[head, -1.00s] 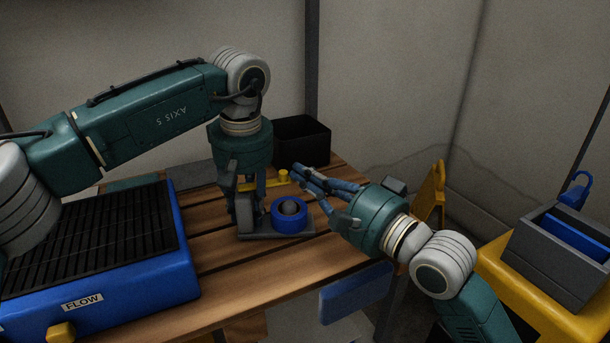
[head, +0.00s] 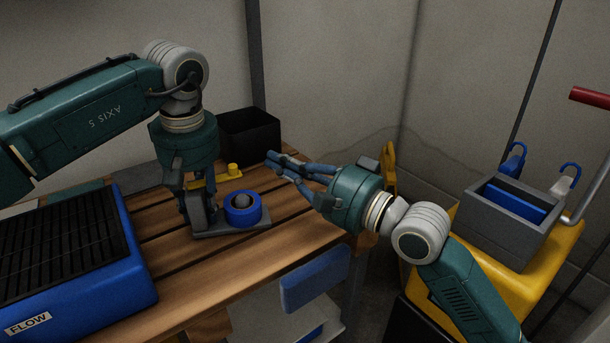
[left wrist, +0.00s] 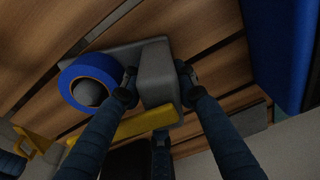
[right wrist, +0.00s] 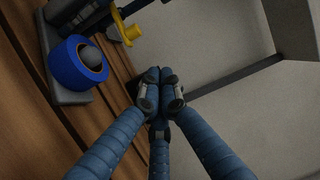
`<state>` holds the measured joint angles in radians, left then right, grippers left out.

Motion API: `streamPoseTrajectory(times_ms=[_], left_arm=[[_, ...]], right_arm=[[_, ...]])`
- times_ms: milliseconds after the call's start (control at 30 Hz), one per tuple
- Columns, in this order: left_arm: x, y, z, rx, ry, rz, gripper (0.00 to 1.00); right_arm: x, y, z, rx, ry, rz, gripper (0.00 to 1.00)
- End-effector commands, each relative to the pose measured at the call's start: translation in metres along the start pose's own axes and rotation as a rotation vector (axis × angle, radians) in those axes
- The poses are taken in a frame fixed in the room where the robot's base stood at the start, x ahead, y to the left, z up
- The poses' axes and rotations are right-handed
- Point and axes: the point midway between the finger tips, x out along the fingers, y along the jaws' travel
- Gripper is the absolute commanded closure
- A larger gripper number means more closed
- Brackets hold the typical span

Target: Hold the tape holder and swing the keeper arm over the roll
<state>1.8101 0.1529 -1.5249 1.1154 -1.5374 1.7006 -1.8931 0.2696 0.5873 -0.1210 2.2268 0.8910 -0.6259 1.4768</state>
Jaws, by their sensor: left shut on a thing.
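The tape holder's grey base (head: 238,228) rests on the slatted wooden table, and its grey block (left wrist: 153,72) shows in the left wrist view. The blue roll (head: 233,216) sits around a grey hub on the base. The yellow keeper arm (head: 205,182) points away behind the roll, not over it, with an upright yellow knob (head: 233,168) at its end. My left gripper (head: 196,215) is shut on the holder's block, left of the roll. My right gripper (head: 274,163) hovers right of the knob, fingers together and empty; its fingertips (right wrist: 161,92) are clear of the knob (right wrist: 131,33).
A black bin (head: 250,135) stands at the table's back. A blue FLOW unit (head: 120,290) with a dark grille fills the left front. A grey box (head: 490,222) sits on a yellow cart (head: 545,262) at right. The table right of the holder is clear.

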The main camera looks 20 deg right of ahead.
Motion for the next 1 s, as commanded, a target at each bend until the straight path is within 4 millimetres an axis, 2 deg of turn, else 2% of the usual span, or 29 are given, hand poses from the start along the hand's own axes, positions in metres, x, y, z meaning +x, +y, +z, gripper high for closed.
streamPoseTrajectory(times_ms=[33, 200, 467, 633, 667, 767, 867, 1000], left_arm=[[0.004, -0.002, 0.001, 0.002, -0.002, -0.009, 1.0], [0.004, -0.002, 0.001, 0.002, -0.003, -0.009, 1.0], [0.004, -0.002, 0.001, 0.003, -0.003, -0.009, 1.0], [0.004, -0.002, 0.001, 0.003, -0.003, -0.008, 1.0], [0.004, -0.002, 0.001, 0.003, -0.003, -0.008, 1.0], [0.004, -0.002, 0.001, 0.003, -0.003, -0.008, 1.0], [0.004, -0.002, 0.001, 0.003, -0.003, -0.008, 1.0], [0.004, -0.002, 0.001, 0.003, -0.003, -0.008, 1.0]], right_arm=[[-0.011, 0.002, 0.0, -0.002, 0.0, 0.005, 1.0], [-0.04, 0.002, 0.001, -0.003, -0.001, 0.005, 1.0], [-0.06, 0.001, 0.001, -0.001, -0.001, 0.001, 1.0], [-0.061, 0.0, 0.002, -0.037, -0.002, 0.002, 0.7], [-0.061, 0.0, 0.002, -0.064, -0.003, 0.003, 0.69], [-0.058, 0.0, 0.006, -0.219, -0.007, 0.01, 0.69], [-0.054, -0.001, 0.011, -0.473, -0.014, 0.018, 0.69], [-0.05, -0.002, 0.019, -0.914, -0.028, 0.028, 0.69]])
